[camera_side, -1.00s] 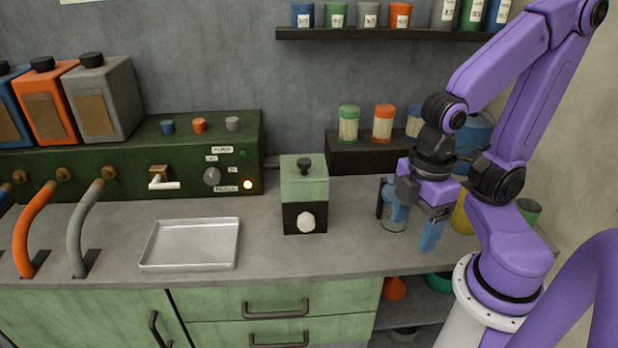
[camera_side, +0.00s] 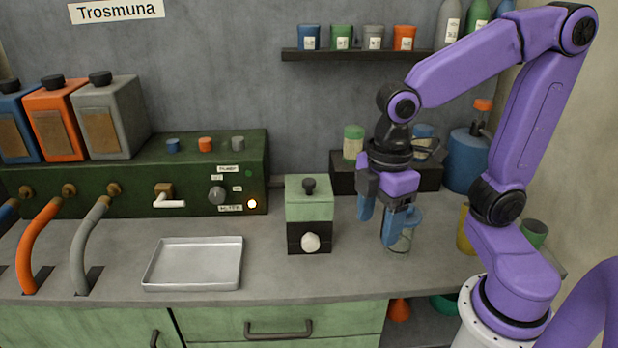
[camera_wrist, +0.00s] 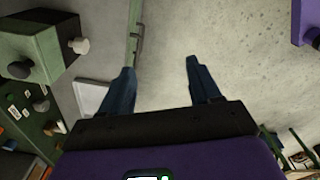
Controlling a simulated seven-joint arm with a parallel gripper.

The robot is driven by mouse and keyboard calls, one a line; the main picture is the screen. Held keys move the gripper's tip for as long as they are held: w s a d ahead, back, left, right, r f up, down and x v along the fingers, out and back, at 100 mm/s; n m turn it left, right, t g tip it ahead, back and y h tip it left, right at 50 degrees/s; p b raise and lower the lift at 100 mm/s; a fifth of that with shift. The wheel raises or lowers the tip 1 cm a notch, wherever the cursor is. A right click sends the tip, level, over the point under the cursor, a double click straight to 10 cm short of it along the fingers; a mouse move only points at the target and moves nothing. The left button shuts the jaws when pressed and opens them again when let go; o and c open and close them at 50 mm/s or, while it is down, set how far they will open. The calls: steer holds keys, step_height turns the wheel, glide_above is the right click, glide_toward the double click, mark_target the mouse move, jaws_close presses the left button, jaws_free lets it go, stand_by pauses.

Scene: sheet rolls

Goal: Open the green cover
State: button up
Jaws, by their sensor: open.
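The green cover (camera_side: 309,208) is the pale green upper part of a small box, with a black knob (camera_side: 309,186) on top. It sits level on the box's dark base (camera_side: 296,238), which has a white knob (camera_side: 310,242) on its front. My gripper (camera_side: 377,222) hangs to the right of the box, fingers down and apart, empty and not touching the cover. In the wrist view, the open fingers (camera_wrist: 160,78) are over bare counter. The cover (camera_wrist: 48,45) shows there at the upper left, with its black knob (camera_wrist: 20,70).
A metal tray (camera_side: 194,285) lies left of the box. A dark green machine (camera_side: 120,195) with hoses and canisters stands at the back left. A dark riser (camera_side: 345,178) with jars stands behind my gripper. Counter in front of the box is clear.

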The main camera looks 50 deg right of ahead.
steer(key=w+r, duration=0.3)
steer(key=w, duration=0.4)
step_height(320, 180, up, 7)
steer(key=n, duration=0.4)
glide_above(309, 180)
step_height(309, 180, down, 17)
steer(key=shift+s+r, duration=0.1)
steer(key=shift+c, duration=0.3)
